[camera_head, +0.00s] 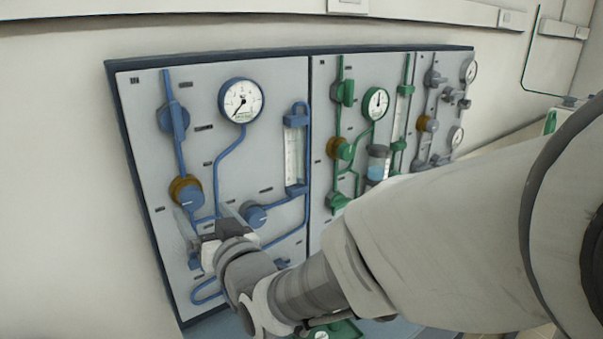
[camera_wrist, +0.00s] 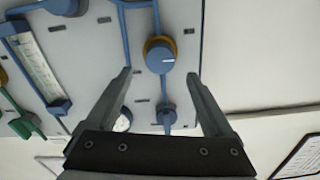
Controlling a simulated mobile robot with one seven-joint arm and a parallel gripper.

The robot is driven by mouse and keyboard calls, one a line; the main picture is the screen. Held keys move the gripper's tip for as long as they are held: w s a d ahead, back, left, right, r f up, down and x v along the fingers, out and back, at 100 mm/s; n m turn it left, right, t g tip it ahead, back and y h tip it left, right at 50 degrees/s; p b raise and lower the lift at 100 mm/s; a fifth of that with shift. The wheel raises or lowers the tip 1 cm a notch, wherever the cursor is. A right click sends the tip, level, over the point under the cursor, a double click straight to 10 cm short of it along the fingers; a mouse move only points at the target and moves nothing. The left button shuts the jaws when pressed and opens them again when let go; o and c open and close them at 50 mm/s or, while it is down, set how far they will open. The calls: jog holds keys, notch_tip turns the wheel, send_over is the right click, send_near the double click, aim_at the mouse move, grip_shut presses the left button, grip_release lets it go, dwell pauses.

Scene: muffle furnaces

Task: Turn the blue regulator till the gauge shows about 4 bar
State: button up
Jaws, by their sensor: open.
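The blue regulator (camera_head: 195,197) is a round blue knob with a brass-coloured collar, low on the left panel. In the wrist view the blue regulator (camera_wrist: 160,56) shows just beyond the fingertips, with a white mark on its face. My gripper (camera_head: 206,218) is in front of the panel, close to the regulator. In the wrist view my gripper (camera_wrist: 159,74) is open and empty, its fingers apart on either side below the knob. The blue-rimmed gauge (camera_head: 241,100) sits above right; its needle points down-left and its numbers are too small to read. It is partly hidden in the wrist view (camera_wrist: 122,121).
A blue valve (camera_head: 173,118) is above the regulator, and another blue knob (camera_head: 255,215) is to its right. A blue-ended flow tube (camera_head: 294,155) stands farther right. Green fittings (camera_head: 341,149) and a green gauge (camera_head: 376,103) are on the neighbouring panel. Blue pipes run across the panel.

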aim_at(194, 200)
jog(key=x, duration=0.6)
jog(key=shift+w+a, duration=0.2)
jog(key=shift+w, duration=0.1)
jog(key=shift+c, duration=0.4)
jog(key=c, duration=1.3)
